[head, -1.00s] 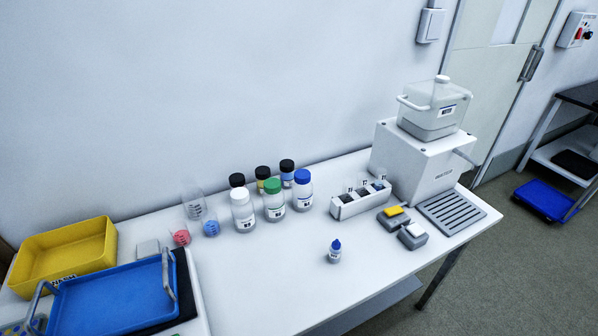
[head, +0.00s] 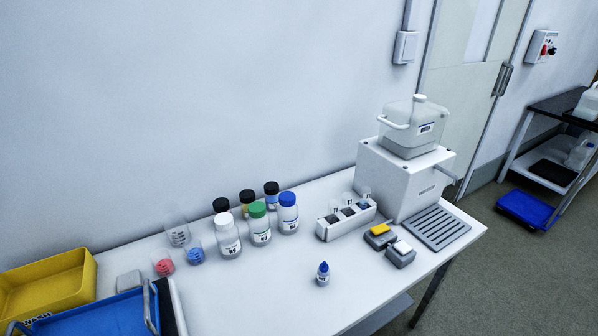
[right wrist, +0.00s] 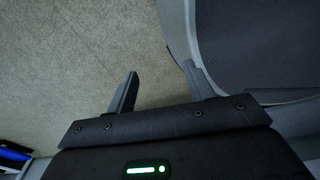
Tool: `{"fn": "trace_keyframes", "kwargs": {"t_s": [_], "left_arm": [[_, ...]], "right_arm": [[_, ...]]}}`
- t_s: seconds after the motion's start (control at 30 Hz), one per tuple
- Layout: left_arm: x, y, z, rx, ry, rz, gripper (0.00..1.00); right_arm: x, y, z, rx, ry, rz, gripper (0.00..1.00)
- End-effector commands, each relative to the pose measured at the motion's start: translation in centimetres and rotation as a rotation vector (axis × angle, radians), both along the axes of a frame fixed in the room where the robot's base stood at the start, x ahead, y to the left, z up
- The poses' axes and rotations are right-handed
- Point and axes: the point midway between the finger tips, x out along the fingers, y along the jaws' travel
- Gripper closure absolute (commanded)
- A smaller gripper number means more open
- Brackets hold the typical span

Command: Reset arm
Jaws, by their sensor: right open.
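My right gripper (right wrist: 160,85) shows in the right wrist view, with its two fingers apart and nothing between them. It points over the bare floor (right wrist: 75,60), beside a dark rounded panel (right wrist: 265,50). Neither gripper shows in the head view. My left gripper is not in any view.
The white bench (head: 260,300) holds several bottles (head: 261,225), a small blue-capped bottle (head: 322,275), a vial rack (head: 346,221) and a white machine (head: 405,180). A yellow bin (head: 45,285) and blue tray (head: 100,315) stand at left. A dark-topped cart (head: 560,105) is at far right.

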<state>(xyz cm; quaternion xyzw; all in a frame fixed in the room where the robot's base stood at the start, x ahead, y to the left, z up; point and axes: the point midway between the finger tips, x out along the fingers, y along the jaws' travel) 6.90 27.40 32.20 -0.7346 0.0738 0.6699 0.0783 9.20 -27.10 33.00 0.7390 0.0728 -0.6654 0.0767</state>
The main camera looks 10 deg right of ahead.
Motion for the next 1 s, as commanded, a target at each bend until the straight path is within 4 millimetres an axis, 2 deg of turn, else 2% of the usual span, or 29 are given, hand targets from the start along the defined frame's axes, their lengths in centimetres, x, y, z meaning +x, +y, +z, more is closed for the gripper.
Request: {"fn": "trace_keyframes", "kwargs": {"t_s": [0.1, 0.2, 1.0], "left_arm": [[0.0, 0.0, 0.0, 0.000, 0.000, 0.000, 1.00], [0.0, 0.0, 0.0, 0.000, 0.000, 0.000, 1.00], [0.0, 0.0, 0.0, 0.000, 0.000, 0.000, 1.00]], "right_arm": [[-1.7, -0.3, -0.7, -0.002, 0.009, 0.002, 0.47], [-2.2, -0.3, -0.8, -0.002, 0.012, 0.003, 0.47], [-2.2, -0.3, -0.9, -0.002, 0.011, 0.003, 0.47]]}}
